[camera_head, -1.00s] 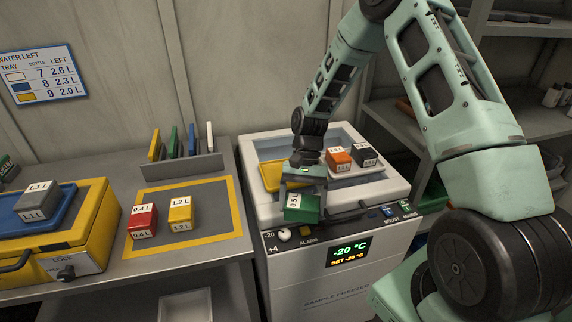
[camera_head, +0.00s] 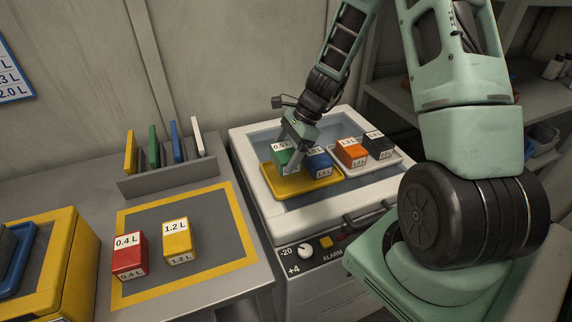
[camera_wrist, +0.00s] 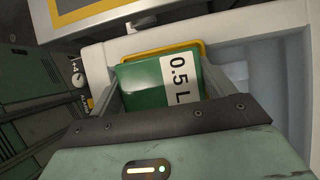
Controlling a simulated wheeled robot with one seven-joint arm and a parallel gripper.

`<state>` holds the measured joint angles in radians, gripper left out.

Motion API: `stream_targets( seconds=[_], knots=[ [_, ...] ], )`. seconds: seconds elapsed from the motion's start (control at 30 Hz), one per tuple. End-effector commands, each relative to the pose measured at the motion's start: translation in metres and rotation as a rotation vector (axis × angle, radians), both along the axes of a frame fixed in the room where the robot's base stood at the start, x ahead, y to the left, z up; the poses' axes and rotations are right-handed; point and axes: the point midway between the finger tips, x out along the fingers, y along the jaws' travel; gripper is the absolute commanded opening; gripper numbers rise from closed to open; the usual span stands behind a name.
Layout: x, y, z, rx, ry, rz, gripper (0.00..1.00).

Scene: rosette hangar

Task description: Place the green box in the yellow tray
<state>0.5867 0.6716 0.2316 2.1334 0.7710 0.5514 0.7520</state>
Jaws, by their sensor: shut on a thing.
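My gripper (camera_head: 289,152) is shut on the green box (camera_head: 281,159), labelled 0.5 L. The box is over the left part of the yellow tray (camera_head: 303,189) inside the open freezer. I cannot tell whether its base touches the tray. A blue box (camera_head: 320,160) is just right of the green one, at the right part of the yellow tray. In the wrist view the green box (camera_wrist: 143,86) sits between the two fingers, with the yellow tray's rim (camera_wrist: 160,51) showing behind it.
A white tray (camera_head: 388,164) beside the yellow one holds an orange box (camera_head: 351,153) and a dark grey box (camera_head: 378,145). The freezer's raised white rim (camera_head: 262,200) surrounds them. On the left bench, a red box (camera_head: 130,256) and a yellow box (camera_head: 178,240) stand on a yellow-bordered mat (camera_head: 218,262).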

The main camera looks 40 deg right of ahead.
Motion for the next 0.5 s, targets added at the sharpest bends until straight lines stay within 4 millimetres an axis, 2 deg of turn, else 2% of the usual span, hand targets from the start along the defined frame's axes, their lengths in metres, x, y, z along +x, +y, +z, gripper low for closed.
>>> stream_targets(
  seconds=[0.3, 0.5],
  knots=[
    [0.000, 0.000, -0.038, 0.002, 0.001, 0.002, 0.51],
    [0.001, 0.000, -0.046, -0.001, -0.002, 0.002, 0.51]
  ],
)
